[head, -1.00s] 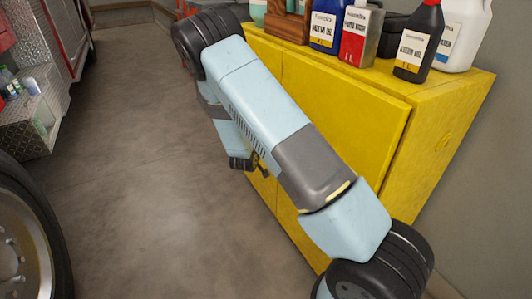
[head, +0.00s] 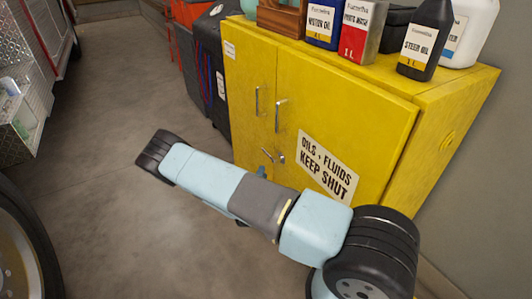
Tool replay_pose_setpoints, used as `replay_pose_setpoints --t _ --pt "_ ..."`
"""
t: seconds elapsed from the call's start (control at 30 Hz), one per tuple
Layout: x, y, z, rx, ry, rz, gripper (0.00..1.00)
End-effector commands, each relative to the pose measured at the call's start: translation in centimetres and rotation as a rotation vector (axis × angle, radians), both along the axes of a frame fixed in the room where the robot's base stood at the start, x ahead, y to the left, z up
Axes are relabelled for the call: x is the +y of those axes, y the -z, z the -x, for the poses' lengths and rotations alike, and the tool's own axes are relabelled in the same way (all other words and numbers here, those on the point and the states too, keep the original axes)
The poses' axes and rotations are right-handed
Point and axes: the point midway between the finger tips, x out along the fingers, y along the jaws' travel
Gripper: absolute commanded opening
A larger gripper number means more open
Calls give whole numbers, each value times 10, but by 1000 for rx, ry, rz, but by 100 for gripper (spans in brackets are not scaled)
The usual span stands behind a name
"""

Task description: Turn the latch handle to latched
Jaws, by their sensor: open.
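The yellow cabinet (head: 350,105) stands on the right with both doors closed. A small silver latch handle (head: 281,157) is on its front, near the seam between the doors and left of the "KEEP SHUT" label. It is too small to tell its exact angle. A small blue piece (head: 262,172) shows just left of it; I cannot tell whether it belongs to the latch or to my gripper. My arm crosses the front of the cabinet below the latch. My gripper cannot be made out; the arm hides the space behind it.
Two door pulls (head: 280,115) sit above the latch. Bottles and cans, including a black steer oil bottle (head: 425,42), stand on the cabinet top. A dark case (head: 211,70) stands left of the cabinet. A wheel (head: 25,245) is at lower left. The floor between is clear.

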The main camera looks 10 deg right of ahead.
Motion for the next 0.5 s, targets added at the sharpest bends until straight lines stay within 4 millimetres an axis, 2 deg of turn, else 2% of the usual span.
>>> replay_pose_setpoints --t 0.17,0.5 --pt "7 -1 -6 -4 -17 8 43" --pt "-11 -8 -55 -5 -27 6 43"
